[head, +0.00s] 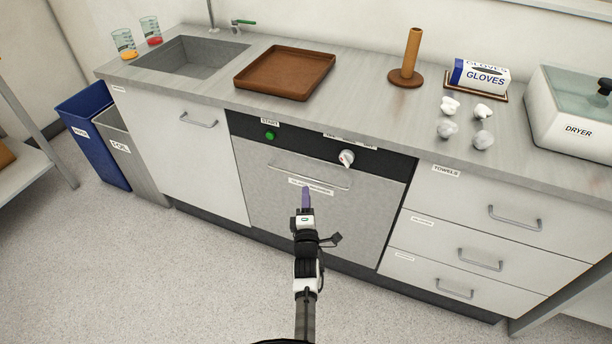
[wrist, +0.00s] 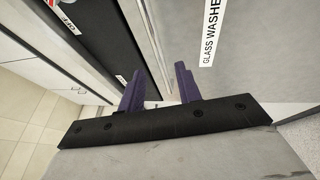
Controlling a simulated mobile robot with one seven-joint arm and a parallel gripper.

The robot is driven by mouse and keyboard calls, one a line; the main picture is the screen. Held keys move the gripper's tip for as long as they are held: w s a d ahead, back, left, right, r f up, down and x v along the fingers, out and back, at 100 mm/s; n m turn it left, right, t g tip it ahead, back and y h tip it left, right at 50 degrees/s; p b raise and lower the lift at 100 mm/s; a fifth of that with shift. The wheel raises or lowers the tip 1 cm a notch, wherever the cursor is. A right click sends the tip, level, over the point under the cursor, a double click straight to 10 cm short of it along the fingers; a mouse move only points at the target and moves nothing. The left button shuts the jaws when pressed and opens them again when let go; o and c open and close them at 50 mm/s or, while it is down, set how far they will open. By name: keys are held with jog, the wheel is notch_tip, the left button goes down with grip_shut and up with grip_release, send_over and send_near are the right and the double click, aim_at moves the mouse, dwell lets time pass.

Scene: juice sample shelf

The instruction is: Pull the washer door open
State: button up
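The washer door (head: 265,205) is a grey front panel under the counter and looks closed. Its thin metal handle (head: 285,171) runs across near the top. A glass washer label sits below the handle and also shows in the wrist view, on the door (wrist: 255,60). My gripper (head: 306,190) is in front of the door, just below the handle's right part in the picture. In the wrist view its two purple fingers (wrist: 160,80) stand apart, with a bar-like edge, apparently the handle, running toward the gap. Contact with it cannot be made out.
Above the door is a black control strip with a green start button (head: 270,135) and a knob (head: 346,158). Drawers (head: 480,225) are on the right, a cabinet door (head: 180,150) on the left. A brown tray (head: 285,73) is on the counter. The floor (head: 180,280) in front is clear.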

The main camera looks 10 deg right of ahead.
aim_at(306, 177)
jog(key=p+x, duration=0.1)
jog(key=x, duration=0.6)
jog(key=shift+w+r+p, duration=0.1)
jog(key=shift+w+p, duration=0.1)
jog(key=shift+p, duration=0.15)
grip_shut()
